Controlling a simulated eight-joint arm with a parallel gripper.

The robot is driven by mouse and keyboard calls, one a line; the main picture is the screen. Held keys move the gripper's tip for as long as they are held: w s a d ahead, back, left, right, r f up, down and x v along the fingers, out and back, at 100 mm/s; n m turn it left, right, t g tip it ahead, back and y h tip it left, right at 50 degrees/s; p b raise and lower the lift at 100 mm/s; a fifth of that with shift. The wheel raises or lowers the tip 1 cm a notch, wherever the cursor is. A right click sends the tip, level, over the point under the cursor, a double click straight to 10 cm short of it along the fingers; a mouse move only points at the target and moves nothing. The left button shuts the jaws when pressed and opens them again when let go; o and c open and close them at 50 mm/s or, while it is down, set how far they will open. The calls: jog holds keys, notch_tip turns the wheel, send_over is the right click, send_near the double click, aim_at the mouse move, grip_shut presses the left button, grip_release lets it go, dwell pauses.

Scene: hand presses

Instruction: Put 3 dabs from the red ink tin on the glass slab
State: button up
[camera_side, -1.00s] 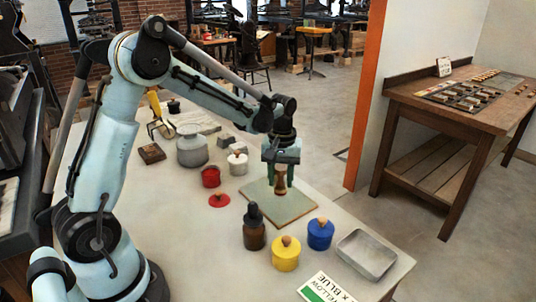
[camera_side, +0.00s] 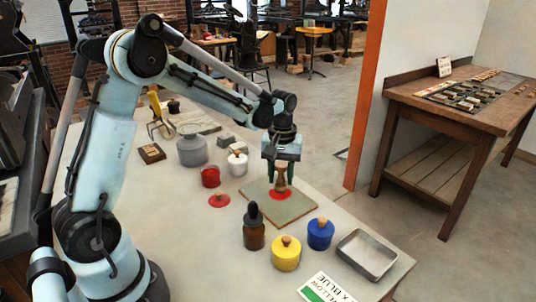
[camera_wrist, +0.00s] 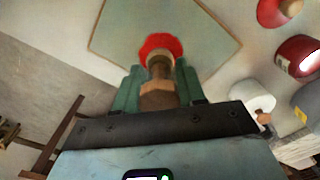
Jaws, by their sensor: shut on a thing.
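My gripper (camera_side: 281,170) is shut on a wooden-handled tool (camera_side: 281,178), held upright over the glass slab (camera_side: 296,211). A red patch (camera_side: 283,194) shows at the tool's lower end on the slab. In the wrist view the tool (camera_wrist: 158,86) sits between the fingers, and the red round patch (camera_wrist: 160,44) shows beyond it against the slab (camera_wrist: 208,40). I cannot tell whether the tool touches the slab. The red ink tin (camera_side: 210,176) stands open left of the slab. Its red lid (camera_side: 219,200) with a wooden knob lies on the table.
A yellow tin (camera_side: 286,256), a blue tin (camera_side: 320,236) and a brown dropper bottle (camera_side: 253,232) stand in front of the slab. A metal tray (camera_side: 366,256) is at right front. A white tin (camera_side: 238,164) and grey jar (camera_side: 192,150) stand behind.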

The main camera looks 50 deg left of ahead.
jog(key=shift+r, duration=3.05)
jog(key=s+a+r, duration=0.2)
jog(key=s+a, duration=1)
jog(key=a, duration=0.5)
jog(key=shift+s+f, duration=0.1)
jog(key=shift+f, duration=2.9)
jog(key=shift+f, duration=0.55)
notch_tip(320, 180, up, 7)
